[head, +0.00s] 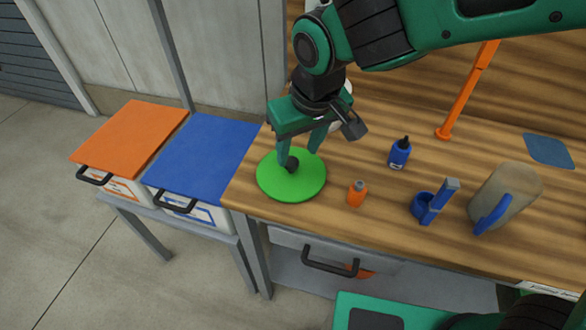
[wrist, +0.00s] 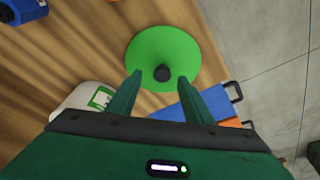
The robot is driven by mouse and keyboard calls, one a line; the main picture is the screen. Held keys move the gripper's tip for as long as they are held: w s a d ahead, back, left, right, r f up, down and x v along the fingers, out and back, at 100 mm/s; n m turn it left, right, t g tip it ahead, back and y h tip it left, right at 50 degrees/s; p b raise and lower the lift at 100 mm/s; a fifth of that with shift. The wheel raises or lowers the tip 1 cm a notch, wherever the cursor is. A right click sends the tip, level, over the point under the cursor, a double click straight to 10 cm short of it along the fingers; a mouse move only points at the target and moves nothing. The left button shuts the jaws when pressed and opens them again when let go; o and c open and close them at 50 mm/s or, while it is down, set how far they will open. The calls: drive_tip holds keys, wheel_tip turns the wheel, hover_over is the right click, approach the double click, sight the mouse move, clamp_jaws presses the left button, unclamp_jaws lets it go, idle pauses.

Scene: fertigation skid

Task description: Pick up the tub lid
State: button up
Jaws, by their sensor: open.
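The tub lid (head: 301,187) is a flat bright green disc with a dark knob in its middle. It lies flat on the wooden bench top near the left front corner. It also shows in the wrist view (wrist: 181,52), with the dark knob (wrist: 162,73) uncovered. My gripper (head: 301,154) points down over the lid, its fingers on either side of the knob in the head view. In the wrist view the fingers (wrist: 157,84) are apart with the knob between or just beyond their tips. I cannot tell whether they touch the lid.
A small orange bottle (head: 356,194) stands just right of the lid. Farther right are a blue bottle (head: 399,154), a blue holder (head: 428,206) and a beige jug (head: 507,193). An orange post (head: 463,100) rises behind. Orange-lidded (head: 130,136) and blue-lidded (head: 205,152) bins stand left.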

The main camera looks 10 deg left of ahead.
sight(292, 161)
drive_tip(key=shift+a+x, duration=0.1)
drive_tip(key=shift+x, duration=1.2)
drive_tip(key=shift+a+x, duration=0.15)
drive_tip(key=shift+x, duration=1.2)
drive_tip(key=shift+r, duration=0.1)
drive_tip(key=shift+c, duration=0.7)
drive_tip(key=c, duration=1)
